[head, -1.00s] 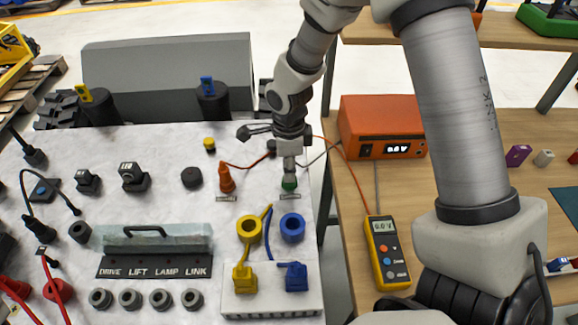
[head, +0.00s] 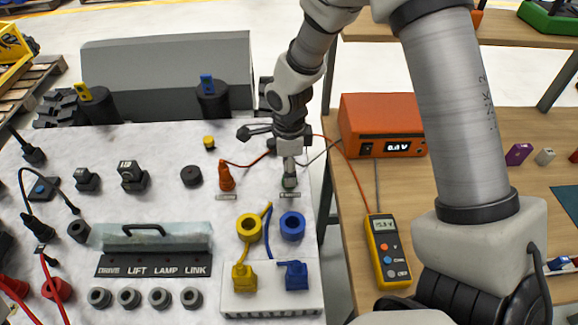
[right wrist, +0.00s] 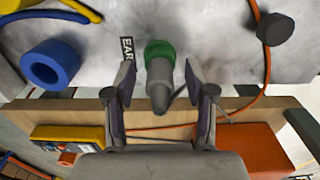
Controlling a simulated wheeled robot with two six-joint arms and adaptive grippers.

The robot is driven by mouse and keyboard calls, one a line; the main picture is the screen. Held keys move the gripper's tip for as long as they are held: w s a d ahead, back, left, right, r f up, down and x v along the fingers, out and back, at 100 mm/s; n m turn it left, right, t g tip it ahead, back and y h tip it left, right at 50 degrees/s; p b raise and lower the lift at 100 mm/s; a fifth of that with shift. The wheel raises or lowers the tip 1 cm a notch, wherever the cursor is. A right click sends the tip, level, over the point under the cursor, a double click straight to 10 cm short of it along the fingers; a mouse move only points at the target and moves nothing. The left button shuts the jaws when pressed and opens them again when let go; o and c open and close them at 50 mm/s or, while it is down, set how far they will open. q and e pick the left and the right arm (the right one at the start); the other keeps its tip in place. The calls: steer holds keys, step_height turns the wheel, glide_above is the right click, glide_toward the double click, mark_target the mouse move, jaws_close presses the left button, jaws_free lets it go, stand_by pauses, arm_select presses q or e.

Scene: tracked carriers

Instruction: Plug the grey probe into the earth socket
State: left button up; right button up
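The grey probe (right wrist: 160,92) stands with its lower end in the green ring of the earth socket (right wrist: 160,52), beside a partly hidden label reading "EAR". My right gripper (right wrist: 160,72) has its two fingers apart on either side of the probe, with gaps visible. In the head view my right gripper (head: 290,160) is just above the grey probe (head: 289,182), and the green ring is hidden there. My left gripper is out of view.
An orange probe (head: 227,180) stands left of the grey one. Blue (head: 292,226) and yellow (head: 249,228) rings lie in front. The yellow meter (head: 388,250) and orange supply box (head: 381,128) are on the wooden table to the right. Thin leads run near my right gripper.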

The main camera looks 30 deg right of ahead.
step_height(320, 180, up, 12)
stand_by(0.4)
